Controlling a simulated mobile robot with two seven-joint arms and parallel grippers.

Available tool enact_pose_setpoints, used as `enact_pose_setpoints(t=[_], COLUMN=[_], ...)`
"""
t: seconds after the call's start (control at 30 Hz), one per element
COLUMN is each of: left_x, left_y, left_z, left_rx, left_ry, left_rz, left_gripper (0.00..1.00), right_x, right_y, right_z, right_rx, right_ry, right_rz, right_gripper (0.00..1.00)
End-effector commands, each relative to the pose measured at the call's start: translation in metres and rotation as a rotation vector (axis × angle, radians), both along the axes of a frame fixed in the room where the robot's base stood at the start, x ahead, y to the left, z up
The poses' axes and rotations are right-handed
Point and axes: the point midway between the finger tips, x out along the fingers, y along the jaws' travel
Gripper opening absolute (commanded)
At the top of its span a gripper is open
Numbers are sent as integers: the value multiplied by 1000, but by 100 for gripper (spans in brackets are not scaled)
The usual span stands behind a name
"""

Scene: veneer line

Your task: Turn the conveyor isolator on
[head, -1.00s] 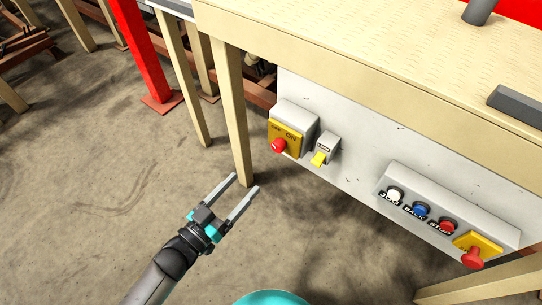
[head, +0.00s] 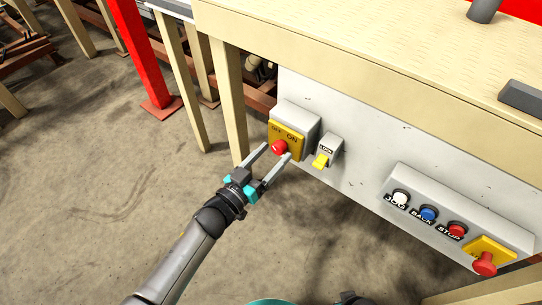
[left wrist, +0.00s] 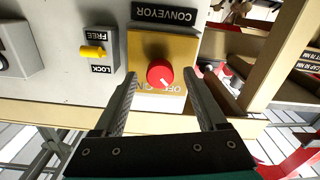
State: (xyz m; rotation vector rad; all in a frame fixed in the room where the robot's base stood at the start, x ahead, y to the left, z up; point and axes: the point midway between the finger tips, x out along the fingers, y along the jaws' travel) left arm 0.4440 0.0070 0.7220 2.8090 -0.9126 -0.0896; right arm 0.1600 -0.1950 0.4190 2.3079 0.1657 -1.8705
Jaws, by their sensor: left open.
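The conveyor isolator (head: 294,122) is a grey box with a yellow face and a red knob (head: 279,147), on the white panel under the bench. OFF and ON are printed on the yellow face. In the left wrist view the red knob (left wrist: 160,73) has a small pale mark, and a CONVEYOR label (left wrist: 163,14) sits beside the yellow plate. My left gripper (head: 277,152) is open, its fingers pointing at the isolator. In the wrist view its fingertips (left wrist: 162,88) lie either side of the knob, without visible contact. My right gripper is out of view.
A LOCK/FREE switch (head: 321,159) with a yellow lever sits just right of the isolator. Further right is a box with JOG, BACK and STOP buttons (head: 428,213) and a red mushroom button (head: 485,263). A bench leg (head: 230,100) stands close left.

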Motion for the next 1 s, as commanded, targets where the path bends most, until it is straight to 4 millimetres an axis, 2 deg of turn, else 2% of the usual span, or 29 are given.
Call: enact_pose_setpoints(t=[0.2, 0.83, 1.0], left_x=[0, 0, -1], left_y=[0, 0, 0], left_z=[0, 0, 0], left_rx=[0, 0, 1], left_ry=[0, 0, 1], left_rz=[0, 0, 0], left_gripper=[72, 1, 0], right_x=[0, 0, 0], right_y=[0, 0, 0], right_z=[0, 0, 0], right_rx=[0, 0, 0], right_ry=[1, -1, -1], right_rz=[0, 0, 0], right_gripper=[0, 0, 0])
